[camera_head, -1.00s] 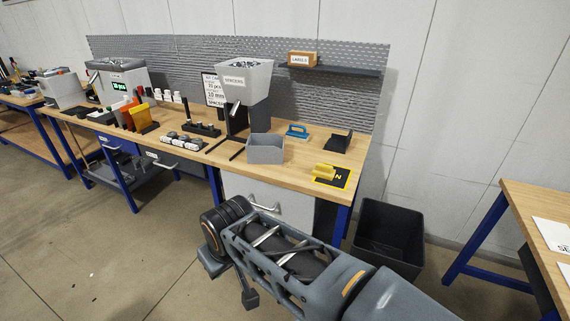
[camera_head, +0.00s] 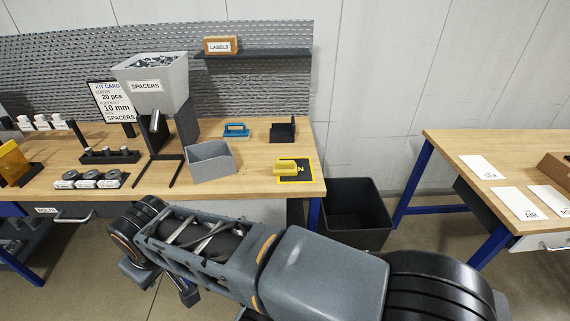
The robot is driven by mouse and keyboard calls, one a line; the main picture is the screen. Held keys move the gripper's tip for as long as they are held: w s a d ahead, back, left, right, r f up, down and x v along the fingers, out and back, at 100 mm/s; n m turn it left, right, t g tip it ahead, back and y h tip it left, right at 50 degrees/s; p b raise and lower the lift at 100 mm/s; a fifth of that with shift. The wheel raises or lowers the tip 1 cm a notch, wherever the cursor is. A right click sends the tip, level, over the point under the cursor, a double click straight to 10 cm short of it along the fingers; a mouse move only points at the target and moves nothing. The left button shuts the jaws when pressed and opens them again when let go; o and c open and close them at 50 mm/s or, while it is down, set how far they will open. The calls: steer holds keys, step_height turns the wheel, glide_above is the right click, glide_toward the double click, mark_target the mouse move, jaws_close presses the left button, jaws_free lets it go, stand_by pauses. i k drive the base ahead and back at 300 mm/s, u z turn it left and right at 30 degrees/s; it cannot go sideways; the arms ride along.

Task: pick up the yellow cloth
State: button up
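A yellow piece (camera_head: 291,166), which may be the yellow cloth, sits on a black mat with a yellow border (camera_head: 296,178) near the right front corner of the workbench. It looks like a small block or handled pad; I cannot tell its material. A similar blue piece (camera_head: 237,130) lies farther back. My arm crosses the foreground. Dark parts at its far left end, low in front of the bench, appear to be my gripper (camera_head: 160,282). It is well apart from the yellow piece, and I cannot make out its finger opening.
On the wooden workbench (camera_head: 255,185) stand a grey open bin (camera_head: 211,162), a spacer hopper (camera_head: 150,85) and a black holder (camera_head: 283,131). A black waste bin (camera_head: 357,215) stands on the floor to the right. A second table (camera_head: 450,150) with labelled papers is farther right.

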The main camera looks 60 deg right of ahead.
mark_target(289, 167)
steer(key=z, duration=0.85)
steer(key=i, duration=0.85)
steer(key=z, duration=0.95)
